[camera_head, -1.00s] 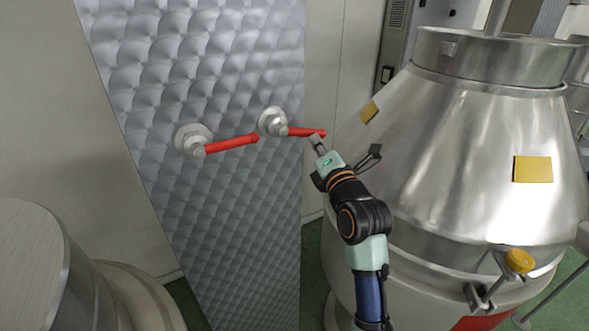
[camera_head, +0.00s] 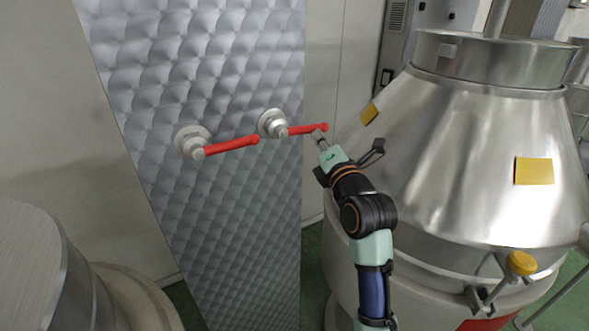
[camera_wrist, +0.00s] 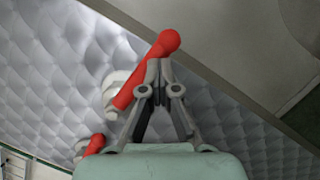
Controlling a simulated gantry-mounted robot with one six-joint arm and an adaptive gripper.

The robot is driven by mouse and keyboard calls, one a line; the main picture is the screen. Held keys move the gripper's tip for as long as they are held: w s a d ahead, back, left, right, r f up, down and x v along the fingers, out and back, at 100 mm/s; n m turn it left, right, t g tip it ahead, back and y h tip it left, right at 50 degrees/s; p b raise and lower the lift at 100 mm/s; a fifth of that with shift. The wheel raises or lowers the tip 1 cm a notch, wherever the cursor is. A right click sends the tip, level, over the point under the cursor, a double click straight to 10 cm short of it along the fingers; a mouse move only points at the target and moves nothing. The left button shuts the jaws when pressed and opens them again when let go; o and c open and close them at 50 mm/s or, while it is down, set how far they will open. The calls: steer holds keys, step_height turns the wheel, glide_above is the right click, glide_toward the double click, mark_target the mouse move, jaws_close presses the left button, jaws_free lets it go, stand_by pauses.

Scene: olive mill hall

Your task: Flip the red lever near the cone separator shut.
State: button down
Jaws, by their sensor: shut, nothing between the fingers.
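Two red levers sit on round metal hubs on the quilted metal panel. The lever nearer the cone separator (camera_head: 450,160) is the right one (camera_head: 305,129); it points right, tilted slightly upward, its knob end past the panel's edge in the picture. My gripper (camera_head: 318,134) is shut and empty, its tips just below that lever's outer end. In the wrist view my closed fingertips (camera_wrist: 158,66) overlap the lever (camera_wrist: 167,42) just below its knob; they appear to touch it or be very close. The hub is partly hidden behind the lever there.
The left red lever (camera_head: 231,145) points right and slightly up, its tip close to the right hub (camera_head: 272,123). The cone separator's wall stands close to the right of my arm. A metal cylinder (camera_head: 30,260) stands at lower left.

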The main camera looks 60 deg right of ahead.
stand_by(0.3)
steer(key=s+a+f+b, duration=0.4)
steer(key=s+a+f, duration=0.2)
steer(key=s, duration=0.3)
steer(key=shift+s+a, duration=0.2)
steer(key=shift+s, duration=0.15)
steer(key=shift+f, duration=0.1)
